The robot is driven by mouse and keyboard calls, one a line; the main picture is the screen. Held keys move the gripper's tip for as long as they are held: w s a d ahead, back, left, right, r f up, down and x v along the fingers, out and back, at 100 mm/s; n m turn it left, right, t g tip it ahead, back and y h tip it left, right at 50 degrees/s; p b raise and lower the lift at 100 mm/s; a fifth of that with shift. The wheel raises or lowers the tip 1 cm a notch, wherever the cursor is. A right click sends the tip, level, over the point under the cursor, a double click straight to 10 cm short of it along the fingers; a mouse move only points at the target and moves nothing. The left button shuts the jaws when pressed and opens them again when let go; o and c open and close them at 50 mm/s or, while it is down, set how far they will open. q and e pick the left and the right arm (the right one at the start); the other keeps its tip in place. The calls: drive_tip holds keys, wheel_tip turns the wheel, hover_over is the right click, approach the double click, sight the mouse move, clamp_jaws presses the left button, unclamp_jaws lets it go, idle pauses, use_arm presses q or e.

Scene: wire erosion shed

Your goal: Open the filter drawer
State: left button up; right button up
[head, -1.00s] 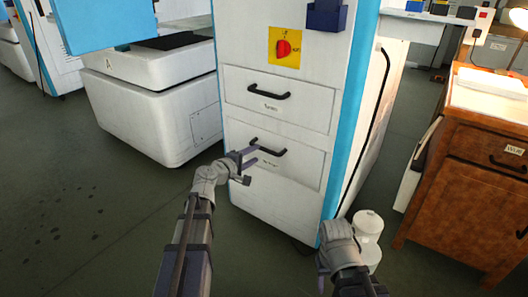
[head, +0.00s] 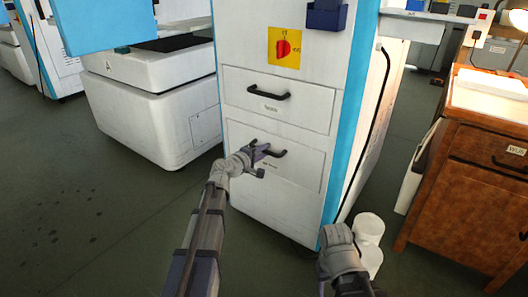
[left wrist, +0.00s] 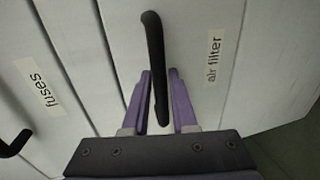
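The filter drawer (head: 300,170) is the lower drawer of the white cabinet; its front looks flush and shut. In the left wrist view its label (left wrist: 214,57) reads "air filter". Its black bar handle (left wrist: 155,60) runs between the two purple fingers of my left gripper (left wrist: 160,98). The fingers are open, one each side of the handle's end, with gaps visible. In the head view the left gripper (head: 262,160) covers part of the handle (head: 269,151). My right gripper (head: 338,255) is low at the cabinet's right; its fingers cannot be made out.
The fuses drawer (head: 310,108), with its own black handle (head: 270,95), is above and shut. A red switch on a yellow plate (head: 273,58) is higher up. White round containers (head: 371,228) stand right of the cabinet. A wooden cabinet (head: 465,215) is further right.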

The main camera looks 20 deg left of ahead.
use_arm(q)
clamp_jaws()
idle(1.0)
